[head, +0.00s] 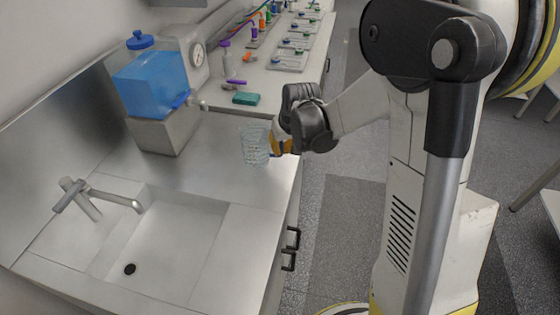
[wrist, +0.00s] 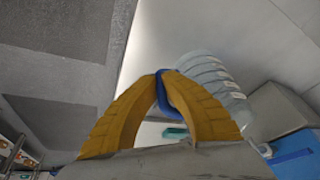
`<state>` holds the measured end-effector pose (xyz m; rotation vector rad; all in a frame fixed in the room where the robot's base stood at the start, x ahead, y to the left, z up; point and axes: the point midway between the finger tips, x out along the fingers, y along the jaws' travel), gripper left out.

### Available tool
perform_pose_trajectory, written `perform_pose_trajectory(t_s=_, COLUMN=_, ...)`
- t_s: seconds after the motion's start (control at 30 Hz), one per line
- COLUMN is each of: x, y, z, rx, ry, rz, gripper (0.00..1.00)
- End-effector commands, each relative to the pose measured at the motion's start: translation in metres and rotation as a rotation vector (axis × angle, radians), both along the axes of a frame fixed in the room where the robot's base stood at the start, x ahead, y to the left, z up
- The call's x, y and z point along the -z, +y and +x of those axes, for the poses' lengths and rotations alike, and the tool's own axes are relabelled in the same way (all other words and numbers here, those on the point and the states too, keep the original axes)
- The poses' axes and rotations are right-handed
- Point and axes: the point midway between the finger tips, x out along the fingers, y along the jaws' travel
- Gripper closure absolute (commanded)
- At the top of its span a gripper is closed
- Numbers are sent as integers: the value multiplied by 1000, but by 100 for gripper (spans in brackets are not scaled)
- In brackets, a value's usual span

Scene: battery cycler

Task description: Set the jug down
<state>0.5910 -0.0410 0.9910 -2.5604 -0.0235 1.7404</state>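The jug (head: 254,147) is clear with graduation marks and looks about upright over the steel counter (head: 225,158), near its front edge. I cannot tell whether its base touches the counter. My gripper (head: 276,145) is at the jug's right side. In the wrist view the yellow fingers of my gripper (wrist: 162,82) close around a blue handle, with the clear ribbed jug wall (wrist: 213,78) just beyond. The jug's far side and part of its base are hidden in that view.
A sink (head: 165,240) with a tap (head: 100,195) is at the lower left. A blue water tank (head: 152,85) with a spigot stands on a grey block behind the jug. A teal sponge (head: 246,98) and a purple marker (head: 236,82) lie farther back. Bare counter surrounds the jug.

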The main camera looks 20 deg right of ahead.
Motion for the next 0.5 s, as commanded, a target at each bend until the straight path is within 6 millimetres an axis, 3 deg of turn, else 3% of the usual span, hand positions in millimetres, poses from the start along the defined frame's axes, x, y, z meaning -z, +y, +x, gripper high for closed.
perform_pose_trajectory(t_s=0.13, x=9, y=3, z=1, rx=2, ry=0, rz=1, gripper=100)
perform_pose_trajectory(t_s=0.33, x=40, y=2, z=2, rx=1, ry=0, rz=0, gripper=100)
perform_pose_trajectory(t_s=0.5, x=41, y=2, z=1, rx=1, ry=0, rz=0, gripper=100)
